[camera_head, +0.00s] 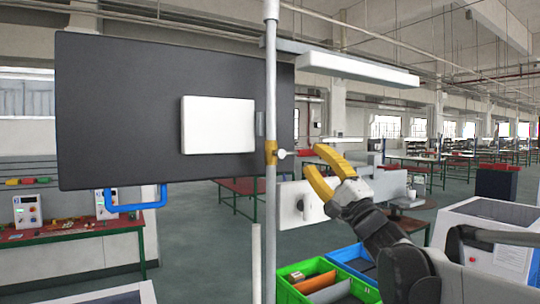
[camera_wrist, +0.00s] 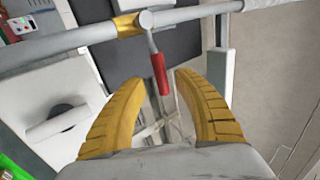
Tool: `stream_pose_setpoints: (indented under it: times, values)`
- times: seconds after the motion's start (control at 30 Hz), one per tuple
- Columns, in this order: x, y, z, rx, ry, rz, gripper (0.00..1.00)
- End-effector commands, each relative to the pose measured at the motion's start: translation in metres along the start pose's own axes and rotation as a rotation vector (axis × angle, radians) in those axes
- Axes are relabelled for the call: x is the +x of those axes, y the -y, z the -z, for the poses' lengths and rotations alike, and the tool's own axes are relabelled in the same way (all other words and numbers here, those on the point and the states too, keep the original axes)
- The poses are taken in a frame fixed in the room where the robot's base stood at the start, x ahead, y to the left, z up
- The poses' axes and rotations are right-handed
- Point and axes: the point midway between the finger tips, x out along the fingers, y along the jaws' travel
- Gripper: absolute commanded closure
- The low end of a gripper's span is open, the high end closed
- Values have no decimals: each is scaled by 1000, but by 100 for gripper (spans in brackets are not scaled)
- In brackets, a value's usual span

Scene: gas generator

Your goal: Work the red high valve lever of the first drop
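The red valve lever (camera_wrist: 159,74) shows in the wrist view on a short grey stem. The stem comes from a round hub (camera_wrist: 146,19) beside a yellow collar (camera_wrist: 126,25) on the grey pipe (camera_wrist: 60,44). My gripper (camera_head: 316,160) has yellow fingers spread open just right of the valve. In the wrist view my gripper (camera_wrist: 158,80) has the lever's red end between its fingertips, with visible gaps on both sides.
A large dark panel (camera_head: 120,100) with a white box (camera_head: 218,125) stands behind the pipe. A green bin (camera_head: 312,281) and a blue bin (camera_head: 355,262) are low down. A white machine (camera_head: 485,240) stands at the right, and a bench (camera_head: 75,232) at the left.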

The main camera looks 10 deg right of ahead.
Motion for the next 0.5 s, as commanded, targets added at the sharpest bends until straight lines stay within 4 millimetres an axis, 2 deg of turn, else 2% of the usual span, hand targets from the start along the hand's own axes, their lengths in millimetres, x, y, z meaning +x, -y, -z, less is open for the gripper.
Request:
stream_pose_setpoints:
  times: [0.1,0.3,0.5]
  values:
    - [-29,0,1,-3,-3,-1,62]
    - [-70,0,1,-2,-3,-1,62]
    - [-91,0,0,-1,-1,-1,62]
